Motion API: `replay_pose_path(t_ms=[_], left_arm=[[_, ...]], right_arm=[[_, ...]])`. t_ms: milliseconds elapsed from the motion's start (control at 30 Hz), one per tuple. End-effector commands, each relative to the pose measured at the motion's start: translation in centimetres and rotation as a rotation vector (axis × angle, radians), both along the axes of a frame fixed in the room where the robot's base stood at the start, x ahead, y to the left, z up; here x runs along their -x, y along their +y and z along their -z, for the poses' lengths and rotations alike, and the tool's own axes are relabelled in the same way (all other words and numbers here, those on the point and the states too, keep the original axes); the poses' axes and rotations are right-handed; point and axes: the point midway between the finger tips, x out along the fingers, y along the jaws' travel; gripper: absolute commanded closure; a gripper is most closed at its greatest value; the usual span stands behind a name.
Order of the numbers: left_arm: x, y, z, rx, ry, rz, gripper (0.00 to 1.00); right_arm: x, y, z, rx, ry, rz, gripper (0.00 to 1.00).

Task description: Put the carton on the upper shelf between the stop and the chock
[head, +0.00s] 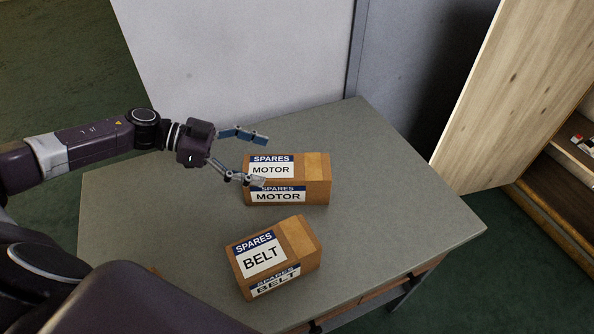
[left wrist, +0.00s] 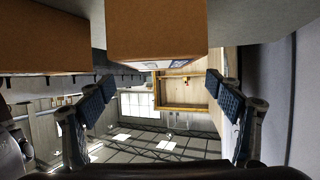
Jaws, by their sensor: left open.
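A brown carton labelled SPARES MOTOR (head: 300,182) lies on the grey table. A second carton labelled SPARES BELT (head: 276,256) lies nearer on the same table, turned at an angle. My left gripper (head: 263,160) is open and empty. Its fingers are at the left end of the MOTOR carton, one finger overlapping its label in the head view. In the left wrist view a carton (left wrist: 155,28) shows at top middle, beyond the open fingers (left wrist: 158,85), and another (left wrist: 45,35) at the upper left. The stop and chock cannot be made out. My right gripper is not in view.
The grey table (head: 400,190) has clear room right of the cartons. A light wooden panel (head: 480,110) stands beyond its right edge. At far right is a wooden cabinet with a shelf (head: 572,150) holding small items. A pale panel (head: 240,55) stands behind the table.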

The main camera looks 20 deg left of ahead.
Motion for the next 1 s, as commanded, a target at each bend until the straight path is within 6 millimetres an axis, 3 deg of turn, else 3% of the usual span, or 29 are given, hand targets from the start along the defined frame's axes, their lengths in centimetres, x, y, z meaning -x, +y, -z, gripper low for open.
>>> replay_pose_path(t_ms=[500, 833, 1000], left_arm=[[-2.7, -5.2, 2.6, 0.003, -0.001, 0.001, 0.16], [-3.1, -5.9, 3.1, 0.000, 0.000, -0.001, 0.16], [-3.0, -5.9, 3.1, 0.000, 0.000, 0.000, 0.34]], right_arm=[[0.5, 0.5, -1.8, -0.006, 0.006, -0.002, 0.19], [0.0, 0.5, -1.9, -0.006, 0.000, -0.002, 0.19], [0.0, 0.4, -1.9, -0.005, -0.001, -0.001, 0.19]])
